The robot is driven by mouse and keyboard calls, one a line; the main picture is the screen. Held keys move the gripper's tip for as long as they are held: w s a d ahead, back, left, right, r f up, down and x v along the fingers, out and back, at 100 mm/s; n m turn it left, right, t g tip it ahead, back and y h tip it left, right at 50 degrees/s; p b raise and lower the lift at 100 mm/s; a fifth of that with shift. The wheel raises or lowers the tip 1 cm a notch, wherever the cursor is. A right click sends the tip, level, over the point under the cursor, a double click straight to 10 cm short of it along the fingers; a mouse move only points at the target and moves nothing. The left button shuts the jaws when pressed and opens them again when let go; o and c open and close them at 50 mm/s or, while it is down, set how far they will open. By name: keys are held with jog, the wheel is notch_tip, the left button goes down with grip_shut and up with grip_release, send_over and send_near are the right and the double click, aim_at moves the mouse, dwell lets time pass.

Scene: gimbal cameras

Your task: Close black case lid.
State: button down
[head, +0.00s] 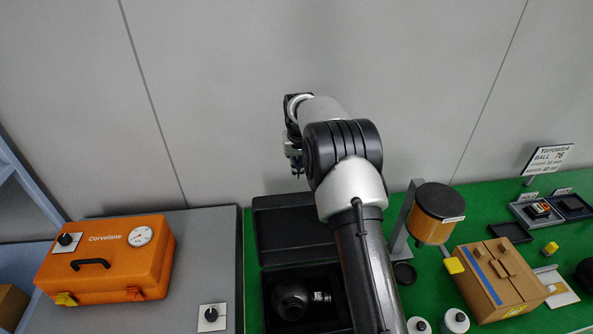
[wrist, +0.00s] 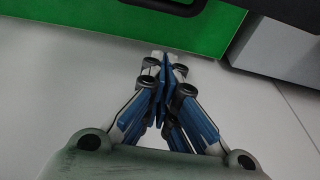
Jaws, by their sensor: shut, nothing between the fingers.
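The black case stands open on the green surface in the head view. Its lid (head: 284,232) is raised at the back, and its base (head: 268,285) lies in front. A dark rounded object (head: 291,300) sits inside the base. My arm covers the right part of the case. My gripper (head: 297,172) is above and behind the raised lid in the picture, apart from it. In the wrist view my gripper (wrist: 163,62) has its blue-padded fingers together, with nothing between them. A black edge at the top of the wrist view may be the case; I cannot tell.
An orange case (head: 108,262) sits on a grey table (head: 215,255) at the left. An orange cylinder on a stand (head: 435,220) and a cardboard box (head: 497,280) are right of my arm. A grey wall (head: 230,90) is behind.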

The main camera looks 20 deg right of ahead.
jog(key=shift+s+a+f+b, duration=0.1)
jog(key=shift+s+f+b, duration=0.2)
jog(key=shift+f, duration=0.55)
jog(key=shift+s+f+b, duration=0.15)
jog(key=shift+s+f, duration=0.3)
jog(key=shift+f, duration=0.45)
jog(key=shift+s+a+f+b, duration=0.1)
jog(key=shift+s+f+b, duration=0.2)
jog(key=shift+f, duration=0.55)
jog(key=shift+s+r, duration=0.1)
jog(key=shift+s, duration=0.05)
